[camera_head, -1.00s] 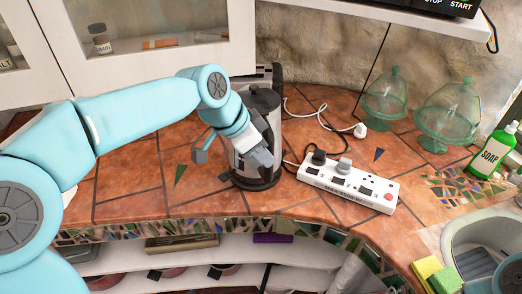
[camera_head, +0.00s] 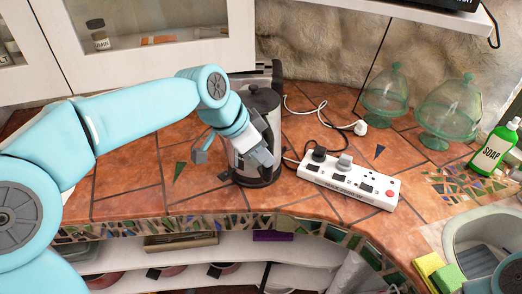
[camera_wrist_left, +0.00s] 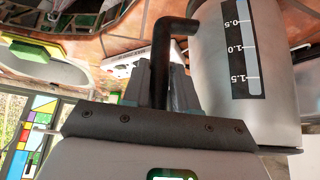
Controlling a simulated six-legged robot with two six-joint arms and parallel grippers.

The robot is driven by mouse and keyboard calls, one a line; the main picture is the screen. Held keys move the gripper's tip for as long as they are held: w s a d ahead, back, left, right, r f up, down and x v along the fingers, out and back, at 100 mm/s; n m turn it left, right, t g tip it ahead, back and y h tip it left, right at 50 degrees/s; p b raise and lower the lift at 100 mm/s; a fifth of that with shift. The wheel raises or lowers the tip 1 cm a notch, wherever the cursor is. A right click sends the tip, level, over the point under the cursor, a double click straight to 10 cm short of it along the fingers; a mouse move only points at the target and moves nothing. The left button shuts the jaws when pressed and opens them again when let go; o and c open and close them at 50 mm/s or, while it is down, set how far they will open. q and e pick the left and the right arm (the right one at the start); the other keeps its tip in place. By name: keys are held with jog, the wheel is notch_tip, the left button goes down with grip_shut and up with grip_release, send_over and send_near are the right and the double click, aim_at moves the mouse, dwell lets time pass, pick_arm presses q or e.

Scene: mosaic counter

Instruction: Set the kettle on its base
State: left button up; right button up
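The kettle (camera_head: 263,102), a grey cylinder with a black lid, stands upright on the tiled counter near its front edge. Dark material shows at its foot, but I cannot tell the kettle's bottom from a separate base there. My left gripper (camera_head: 258,158) is in front of the kettle and covers part of its side. In the left wrist view the kettle's body (camera_wrist_left: 215,75) with its level scale is at the right. Its black handle (camera_wrist_left: 178,28) runs down between the fingers of my left gripper (camera_wrist_left: 165,88), which look closed on it. My right gripper is not in view.
A white power strip (camera_head: 350,180) with plugs lies right of the kettle, with cables behind. Glass domes (camera_head: 448,110), a green soap bottle (camera_head: 494,150) and a sink (camera_head: 470,225) are further right. The counter (camera_head: 130,185) left of the kettle is clear. Cabinets (camera_head: 150,50) are behind.

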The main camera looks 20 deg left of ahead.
pick_arm(q)
jog(key=shift+o, duration=0.7)
jog(key=shift+r, duration=0.1)
jog(key=p+v, duration=0.6)
jog(key=v, duration=0.4)
jog(key=shift+s+a+r, duration=0.2)
jog(key=shift+s+r, duration=0.05)
